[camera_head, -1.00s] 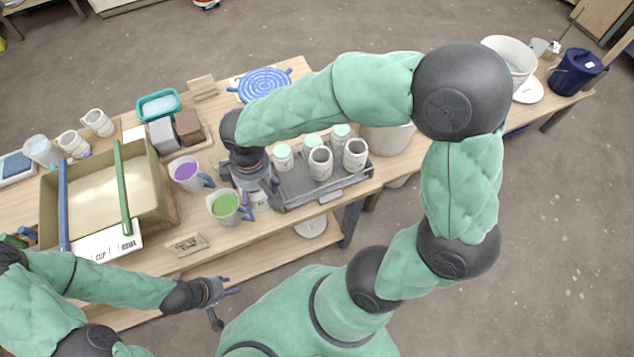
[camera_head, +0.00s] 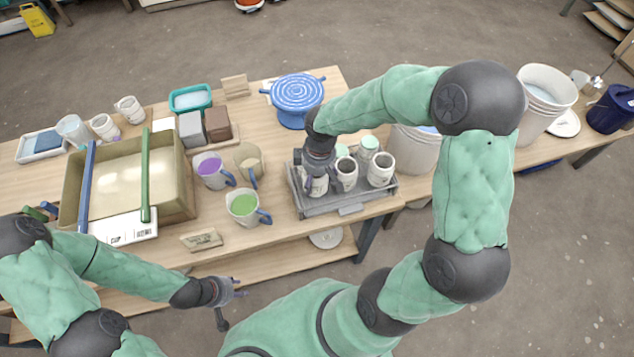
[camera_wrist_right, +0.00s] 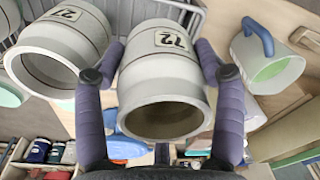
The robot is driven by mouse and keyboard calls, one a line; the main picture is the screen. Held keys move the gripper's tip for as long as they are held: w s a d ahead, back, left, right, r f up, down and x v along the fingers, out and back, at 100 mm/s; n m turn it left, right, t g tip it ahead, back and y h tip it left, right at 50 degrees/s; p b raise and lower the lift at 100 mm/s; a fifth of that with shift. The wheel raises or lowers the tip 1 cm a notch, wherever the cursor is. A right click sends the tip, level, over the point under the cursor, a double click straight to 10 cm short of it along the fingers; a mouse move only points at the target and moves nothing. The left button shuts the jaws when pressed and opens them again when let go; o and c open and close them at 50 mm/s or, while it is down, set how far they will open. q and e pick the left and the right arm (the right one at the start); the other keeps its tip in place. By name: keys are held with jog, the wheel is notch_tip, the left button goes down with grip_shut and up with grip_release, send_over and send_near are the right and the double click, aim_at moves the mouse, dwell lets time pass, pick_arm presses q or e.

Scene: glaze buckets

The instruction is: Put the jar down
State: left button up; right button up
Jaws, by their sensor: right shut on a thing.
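My right gripper (camera_head: 316,178) is shut on a pale grey-white jar (camera_head: 317,188) at the front left of the grey wire tray (camera_head: 345,205). In the right wrist view, the fingers (camera_wrist_right: 160,62) lie on both sides of this jar (camera_wrist_right: 165,95), which has an open mouth and a number label. I cannot tell whether its base touches the tray. Another open jar (camera_head: 347,173) stands close to its right, with one more (camera_head: 381,169) beyond. Pale green-topped jars (camera_head: 370,145) stand behind, partly hidden by my right arm. My left gripper (camera_head: 238,288) is open and empty before the table's front edge.
A pitcher of green glaze (camera_head: 243,204) and one of purple glaze (camera_head: 211,170) stand left of the tray. A blue banding wheel (camera_head: 297,92) is behind it, and a large white bucket (camera_head: 415,150) is at its right. A small sign (camera_head: 202,240) stands near the front edge.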

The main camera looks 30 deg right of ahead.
jog(key=shift+w+d+f+b, duration=0.1)
jog(key=shift+d+f+b, duration=0.1)
jog(key=shift+f, duration=0.7)
jog(key=shift+d+f+b, duration=0.1)
jog(key=shift+f+b, duration=0.1)
jog(key=shift+f, duration=0.7)
jog(key=shift+f, duration=0.2)
jog(key=o, duration=1.4)
jog(key=shift+a, duration=0.1)
jog(key=shift+r, duration=0.1)
jog(key=shift+r, duration=0.3)
jog(key=r+p, duration=0.1)
jog(key=r, duration=0.6)
jog(key=r+p, duration=0.1)
jog(key=r, duration=0.3)
jog(key=shift+s+d+r+p, duration=0.3)
jog(key=shift+d, duration=0.05)
